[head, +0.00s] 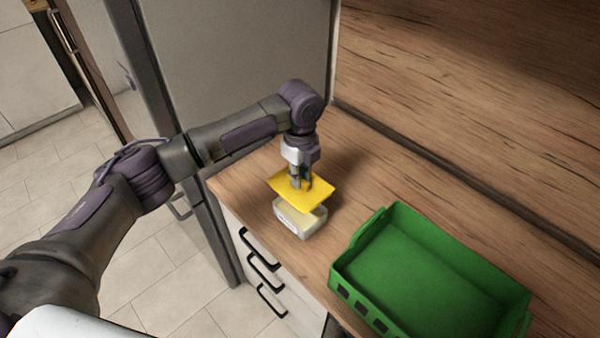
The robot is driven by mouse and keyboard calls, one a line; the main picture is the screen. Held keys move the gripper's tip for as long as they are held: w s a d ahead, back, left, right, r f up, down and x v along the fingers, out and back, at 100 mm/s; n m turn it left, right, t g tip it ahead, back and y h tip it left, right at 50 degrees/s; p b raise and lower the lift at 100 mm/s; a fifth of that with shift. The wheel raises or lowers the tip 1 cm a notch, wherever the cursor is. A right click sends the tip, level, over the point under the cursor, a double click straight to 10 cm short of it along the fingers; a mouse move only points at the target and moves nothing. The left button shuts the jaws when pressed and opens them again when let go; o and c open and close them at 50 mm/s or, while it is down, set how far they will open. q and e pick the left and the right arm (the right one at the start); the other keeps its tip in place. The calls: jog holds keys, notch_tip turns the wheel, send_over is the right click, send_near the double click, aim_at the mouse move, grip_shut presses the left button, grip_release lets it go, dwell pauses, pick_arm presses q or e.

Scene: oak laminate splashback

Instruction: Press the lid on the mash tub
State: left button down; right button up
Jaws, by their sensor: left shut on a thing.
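The mash tub (299,219) is a small pale, cream-coloured tub with a label on its front side. It stands on the wooden counter near the front edge. The lid (313,198) is a flat yellow square. My left gripper (301,183) points down and is shut on the lid, gripping it near the middle of its top. The lid is tilted and sits just above the tub, covering part of it from view. I cannot tell whether the lid touches the rim at the back. My right gripper is not in view.
A green crate (345,283) stands to the right on the counter and looks empty. A tall grey cabinet or fridge (240,60) rises behind my left arm. Drawers with black handles (262,262) lie below the counter's front edge. The counter between tub and wooden splashback (470,90) is clear.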

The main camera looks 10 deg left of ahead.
aim_at(300, 191)
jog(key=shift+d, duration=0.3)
pick_arm(q)
jog(key=shift+r+p, duration=0.1)
jog(key=shift+p, duration=0.3)
jog(key=shift+f, duration=0.2)
notch_tip(300, 191, down, 6)
jog(key=shift+r+b, duration=0.1)
jog(key=shift+b, duration=1.1)
jog(key=shift+f+b, duration=0.3)
jog(key=shift+f, duration=0.5)
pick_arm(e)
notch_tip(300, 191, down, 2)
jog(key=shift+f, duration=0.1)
pick_arm(q)
jog(key=shift+p, duration=0.65)
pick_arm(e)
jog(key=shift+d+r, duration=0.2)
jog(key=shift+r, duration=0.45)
pick_arm(q)
jog(key=shift+f, duration=0.3)
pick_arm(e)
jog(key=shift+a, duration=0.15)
pick_arm(q)
jog(key=shift+f, duration=0.1)
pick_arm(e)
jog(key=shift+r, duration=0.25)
